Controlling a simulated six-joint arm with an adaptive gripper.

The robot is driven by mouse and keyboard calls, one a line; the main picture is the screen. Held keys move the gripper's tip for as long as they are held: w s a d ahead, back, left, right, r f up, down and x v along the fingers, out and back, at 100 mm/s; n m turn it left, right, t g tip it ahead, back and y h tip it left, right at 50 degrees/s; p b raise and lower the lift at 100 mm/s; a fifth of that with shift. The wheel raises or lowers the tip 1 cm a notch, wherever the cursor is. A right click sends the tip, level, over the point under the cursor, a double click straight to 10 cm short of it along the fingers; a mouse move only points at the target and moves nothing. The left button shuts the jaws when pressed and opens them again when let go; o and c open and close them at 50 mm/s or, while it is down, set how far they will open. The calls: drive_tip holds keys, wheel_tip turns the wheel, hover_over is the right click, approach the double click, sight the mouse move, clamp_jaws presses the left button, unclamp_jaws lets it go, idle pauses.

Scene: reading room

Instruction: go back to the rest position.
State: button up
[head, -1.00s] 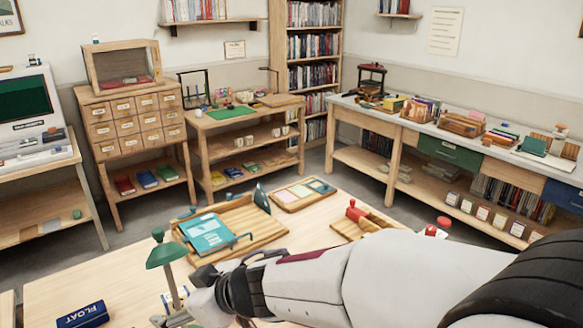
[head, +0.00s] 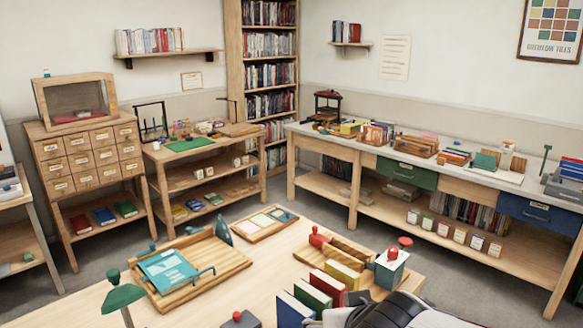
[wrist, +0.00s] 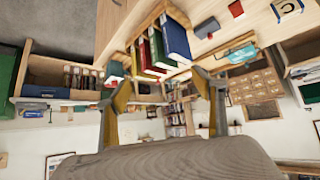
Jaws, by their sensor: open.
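My gripper (wrist: 161,80) shows in the wrist view with its two fingers spread wide. It is open, and nothing is between the fingers. Beyond the fingers, the wrist view shows upright books, including a blue book (wrist: 174,40), at the edge of the wooden table (wrist: 120,22). In the head view only a dark and white part of my arm shows at the bottom right edge, and the gripper is out of that view.
A long counter (head: 445,158) runs along the right wall. Grey floor (head: 340,215) lies between.

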drive_tip(key=s+d+g, duration=0.1)
drive_tip(key=s+d, duration=0.1)
drive_tip(key=s, duration=0.4)
drive_tip(key=s+d+m+g, duration=0.1)
drive_tip(key=s+d, duration=0.2)
drive_tip(key=s, duration=0.3)
drive_tip(key=s+d+g+h, duration=0.1)
drive_tip(key=s+d, duration=0.2)
drive_tip(key=s, duration=0.4)
drive_tip(key=shift+d, duration=0.2)
